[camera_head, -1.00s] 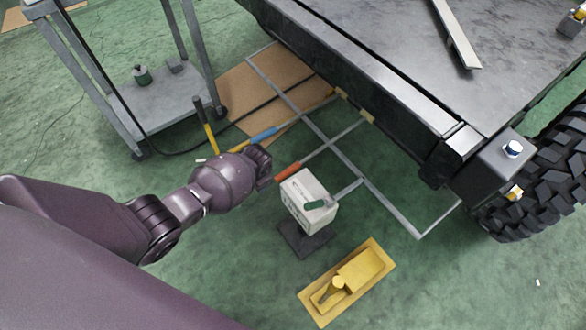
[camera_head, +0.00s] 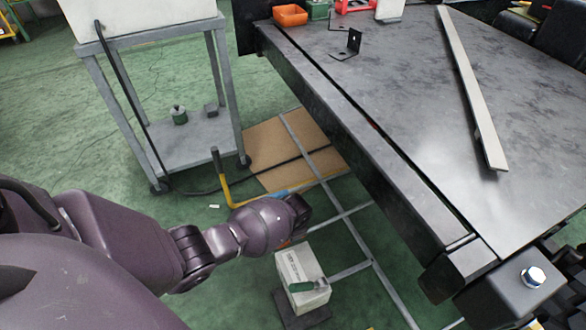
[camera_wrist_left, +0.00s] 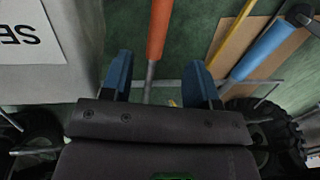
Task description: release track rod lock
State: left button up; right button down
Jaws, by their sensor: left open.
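My left gripper (camera_wrist_left: 159,82) is open. In the wrist view its two blue fingers stand apart, with a thin grey rod passing between them in the picture; I cannot tell whether it touches them. The rod carries an orange sleeve (camera_wrist_left: 159,28). A second rod with a blue sleeve (camera_wrist_left: 264,50) lies to the right. I cannot tell which part is the track rod lock. My right gripper is not in view.
A white box (camera_head: 300,275) with a green piece stands on a dark base below the gripper. A dark metal table (camera_head: 400,110) fills the right, with a long bar on it. A yellow lever (camera_head: 222,185) and a grey cart (camera_head: 190,140) are at left. Grey floor rails run underneath.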

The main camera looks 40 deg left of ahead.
pick_arm(q)
jog(key=b+x, duration=0.1)
jog(key=x, duration=0.2)
jog(key=b+x, duration=0.2)
jog(key=x, duration=0.1)
jog(key=s+b+x, duration=0.1)
jog(key=b+x, duration=0.1)
jog(key=x, duration=0.1)
jog(key=shift+d, duration=0.1)
jog(key=shift+w+f+b, duration=0.4)
jog(key=shift+f+b, duration=0.05)
jog(key=shift+f, duration=0.25)
jog(key=shift+a, duration=0.2)
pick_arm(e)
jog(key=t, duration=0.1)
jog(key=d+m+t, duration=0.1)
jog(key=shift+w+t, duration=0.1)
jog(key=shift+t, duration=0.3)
pick_arm(q)
grip_shut()
jog(key=shift+r, duration=0.15)
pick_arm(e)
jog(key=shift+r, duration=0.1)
